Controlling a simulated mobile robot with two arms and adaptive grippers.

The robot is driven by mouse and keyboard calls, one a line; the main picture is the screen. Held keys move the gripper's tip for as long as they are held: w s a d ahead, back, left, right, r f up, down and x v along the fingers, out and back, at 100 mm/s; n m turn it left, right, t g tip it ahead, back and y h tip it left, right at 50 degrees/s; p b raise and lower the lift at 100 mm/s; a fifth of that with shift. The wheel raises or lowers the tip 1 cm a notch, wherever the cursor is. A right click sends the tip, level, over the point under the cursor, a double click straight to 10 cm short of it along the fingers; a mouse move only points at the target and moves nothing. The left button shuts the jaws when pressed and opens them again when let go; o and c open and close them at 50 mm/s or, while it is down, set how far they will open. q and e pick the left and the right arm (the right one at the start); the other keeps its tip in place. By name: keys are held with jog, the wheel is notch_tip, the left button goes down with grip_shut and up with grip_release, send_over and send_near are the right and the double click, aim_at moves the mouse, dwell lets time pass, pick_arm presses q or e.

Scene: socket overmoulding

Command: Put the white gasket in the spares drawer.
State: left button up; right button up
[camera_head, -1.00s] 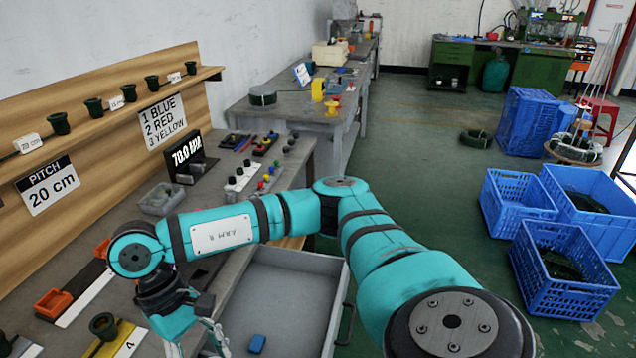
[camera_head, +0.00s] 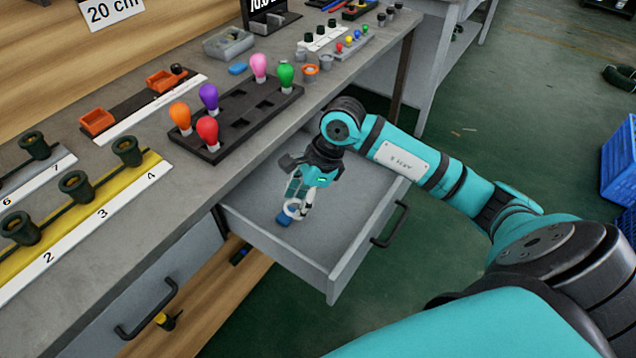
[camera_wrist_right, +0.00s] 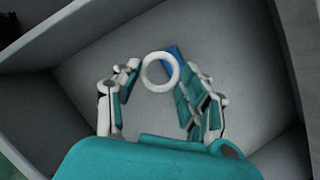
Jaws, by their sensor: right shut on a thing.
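The white gasket (camera_head: 287,208) is a pale ring in my right gripper (camera_head: 299,203), inside the open grey drawer (camera_head: 345,221) under the bench. In the right wrist view the gasket (camera_wrist_right: 147,73) sits between the fingertips of my right gripper (camera_wrist_right: 158,84), which is shut on it. The drawer floor (camera_wrist_right: 245,65) lies beneath. A blue block (camera_head: 283,220) in the drawer is just beyond the gasket and partly covered by it in the wrist view (camera_wrist_right: 172,51). The gap between gasket and drawer floor is hard to judge. My left gripper is not in view.
The drawer's walls surround the gripper, and its handle (camera_head: 391,224) faces right. On the bench above stand a dark rack (camera_head: 240,123) with coloured bulbs and a yellow strip (camera_head: 91,212) with dark sockets. The drawer floor is mostly bare. A closed drawer handle (camera_head: 147,309) shows lower left.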

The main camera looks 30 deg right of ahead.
jog(key=w+d, duration=0.2)
jog(key=d, duration=0.1)
jog(key=w+d, duration=0.2)
jog(key=d, duration=0.2)
jog(key=w+d+f, duration=0.1)
jog(key=w+d, duration=0.1)
jog(key=d, duration=0.2)
jog(key=shift+f, duration=0.1)
notch_tip(320, 180, down, 3)
jog(key=shift+f, duration=0.2)
jog(key=shift+w+d, duration=0.1)
jog(key=shift+f+b, duration=0.1)
jog(key=shift+b, duration=0.2)
jog(key=shift+f, duration=0.1)
jog(key=shift+f+b, duration=0.35)
jog(key=shift+b, duration=0.1)
jog(key=shift+f, duration=0.1)
jog(key=o, duration=0.8)
jog(key=shift+c, duration=0.2)
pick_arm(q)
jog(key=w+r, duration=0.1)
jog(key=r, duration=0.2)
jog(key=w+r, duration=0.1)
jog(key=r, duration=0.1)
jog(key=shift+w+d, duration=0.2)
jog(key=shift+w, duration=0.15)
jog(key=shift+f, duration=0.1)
